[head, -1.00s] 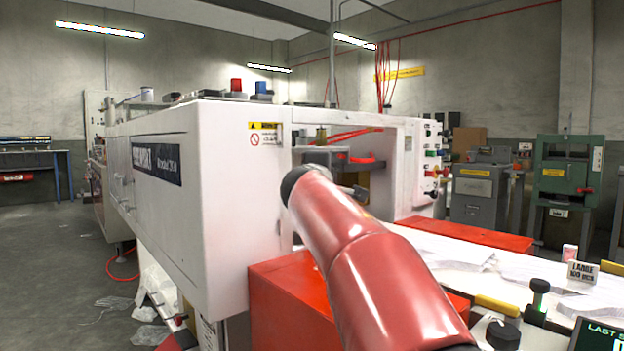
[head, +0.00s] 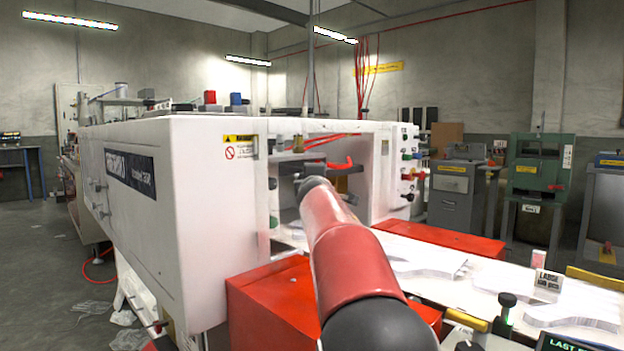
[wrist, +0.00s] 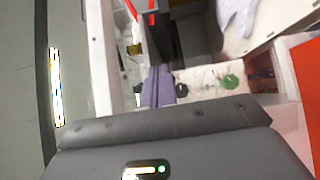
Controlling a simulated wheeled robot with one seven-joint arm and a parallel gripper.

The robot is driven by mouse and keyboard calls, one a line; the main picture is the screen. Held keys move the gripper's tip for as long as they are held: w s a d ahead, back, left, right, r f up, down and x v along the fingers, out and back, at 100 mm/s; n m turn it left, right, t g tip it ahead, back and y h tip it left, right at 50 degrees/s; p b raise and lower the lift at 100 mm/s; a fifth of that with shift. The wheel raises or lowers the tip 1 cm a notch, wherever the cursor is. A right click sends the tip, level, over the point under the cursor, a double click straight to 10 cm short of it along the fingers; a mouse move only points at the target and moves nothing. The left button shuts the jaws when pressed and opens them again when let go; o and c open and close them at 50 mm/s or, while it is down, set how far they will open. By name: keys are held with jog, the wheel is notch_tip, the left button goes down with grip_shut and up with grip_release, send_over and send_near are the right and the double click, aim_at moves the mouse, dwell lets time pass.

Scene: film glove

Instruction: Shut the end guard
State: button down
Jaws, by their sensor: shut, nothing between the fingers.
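The white machine (head: 222,220) stands ahead in the head view, with an open bay (head: 345,180) in the end facing me. A warning label is on the panel left of the bay. I cannot tell for sure which panel is the end guard. My red arm reaches towards the bay, and its dark end overlaps the opening. My gripper is hidden behind the arm in the head view. In the wrist view its narrow purple-grey fingers (wrist: 158,86) are together and hold nothing. They point towards the machine's inside; contact cannot be told.
A red block (head: 265,300) stands below the bay. A white table (head: 425,285) with glove-shaped pieces, a size sign (head: 547,281) and a screen extends right. Coloured knobs are on the panel right of the bay. Crumpled film lies on the floor at left; open floor is further left.

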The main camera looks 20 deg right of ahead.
jog(key=shift+p+x, duration=0.45)
jog(key=shift+x, duration=0.7)
jog(key=shift+a, duration=0.15)
